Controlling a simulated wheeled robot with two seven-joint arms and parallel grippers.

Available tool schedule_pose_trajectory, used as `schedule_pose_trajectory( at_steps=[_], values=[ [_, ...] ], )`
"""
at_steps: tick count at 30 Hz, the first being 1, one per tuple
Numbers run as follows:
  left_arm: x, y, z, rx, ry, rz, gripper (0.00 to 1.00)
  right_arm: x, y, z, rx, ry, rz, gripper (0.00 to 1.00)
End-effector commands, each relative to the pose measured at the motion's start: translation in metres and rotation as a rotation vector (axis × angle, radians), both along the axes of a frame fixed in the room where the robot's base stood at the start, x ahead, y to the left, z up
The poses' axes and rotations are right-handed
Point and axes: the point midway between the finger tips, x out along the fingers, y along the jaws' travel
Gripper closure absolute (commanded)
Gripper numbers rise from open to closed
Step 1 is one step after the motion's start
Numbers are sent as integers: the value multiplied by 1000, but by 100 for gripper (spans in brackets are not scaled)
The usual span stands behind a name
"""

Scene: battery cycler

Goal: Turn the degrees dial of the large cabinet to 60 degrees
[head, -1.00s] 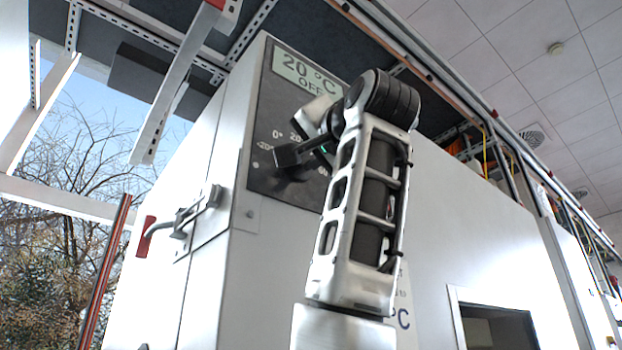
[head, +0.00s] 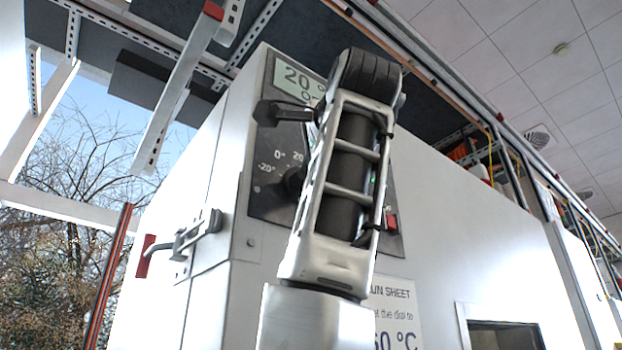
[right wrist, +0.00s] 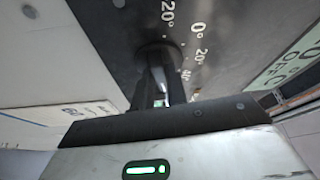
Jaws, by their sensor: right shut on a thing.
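The large cabinet (head: 232,285) has a dark control panel (head: 268,207) with a display reading 20 °C (head: 298,80). The degrees dial (head: 293,180) is a black knob, partly hidden behind my right arm; -20°, 0° and 20° show beside it. In the right wrist view the dial (right wrist: 157,50) sits between my right gripper's fingers (right wrist: 158,85), which are shut on it; marks from -20° to 40° are readable. In the head view my arm hides the fingertips, and a dark part of the gripper shows below the display. The dial's pointer cannot be read. My left gripper is not in view.
A run sheet (head: 393,305) showing 60 °C is on the cabinet front below the panel. A door latch with a red-ended handle (head: 178,240) sticks out at left. A small red switch (head: 392,221) is on the panel's right. Metal beams hang overhead.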

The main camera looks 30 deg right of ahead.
Motion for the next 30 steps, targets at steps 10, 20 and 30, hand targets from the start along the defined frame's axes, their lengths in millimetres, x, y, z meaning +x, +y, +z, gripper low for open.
schedule_pose_trajectory(
  at_steps=[10, 20, 30],
  values=[
    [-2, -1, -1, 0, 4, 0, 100, 0, 0, 1, 27, 0, 0, 100],
    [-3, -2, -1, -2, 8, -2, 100, 0, 0, 1, 26, 0, 0, 64],
    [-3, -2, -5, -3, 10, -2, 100, -6, 2, 0, 24, 0, 0, 64]
  ],
)
